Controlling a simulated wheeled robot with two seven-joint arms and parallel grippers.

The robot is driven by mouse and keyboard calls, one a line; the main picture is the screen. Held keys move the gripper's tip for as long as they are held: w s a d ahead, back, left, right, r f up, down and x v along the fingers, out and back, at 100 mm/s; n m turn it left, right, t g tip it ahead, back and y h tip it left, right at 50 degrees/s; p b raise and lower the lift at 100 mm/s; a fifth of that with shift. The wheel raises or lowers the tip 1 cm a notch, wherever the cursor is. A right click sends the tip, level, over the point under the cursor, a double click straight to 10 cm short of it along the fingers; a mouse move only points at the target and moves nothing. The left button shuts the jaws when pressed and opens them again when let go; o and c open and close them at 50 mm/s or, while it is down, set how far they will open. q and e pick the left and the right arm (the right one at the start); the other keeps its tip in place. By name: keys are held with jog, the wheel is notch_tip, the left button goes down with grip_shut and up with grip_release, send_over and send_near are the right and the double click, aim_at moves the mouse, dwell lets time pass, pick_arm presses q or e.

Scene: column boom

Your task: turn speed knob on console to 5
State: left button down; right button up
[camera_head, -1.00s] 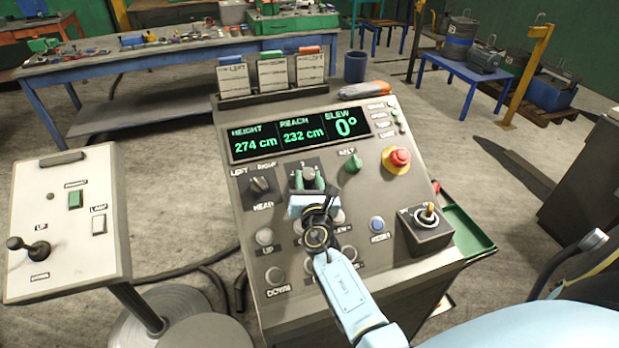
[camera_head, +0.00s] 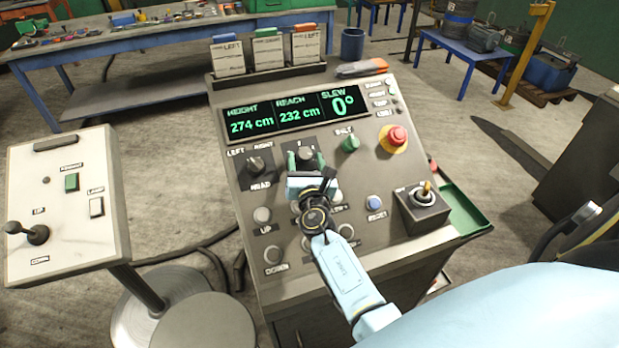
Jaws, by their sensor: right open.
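The console (camera_head: 232,178) stands in front of me with a sloped grey panel. A dark round knob (camera_head: 305,153) sits on a black plate below the display and appears to be the speed knob. Its scale and pointer are too small or covered to read. My right gripper (camera_head: 306,160) reaches up from below, its green-tipped fingers apart on either side of the knob, with gaps showing. Its wrist hides part of the lower buttons. My left gripper is out of view.
The display (camera_head: 290,114) reads height 274 cm, reach 232 cm, slew 0°. A side panel (camera_head: 80,230) stands at left.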

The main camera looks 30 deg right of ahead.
jog(key=b+v, duration=0.1)
jog(key=v, duration=1)
jog(key=shift+s+f, duration=0.1)
jog(key=shift+f, duration=0.05)
jog(key=shift+v, duration=0.75)
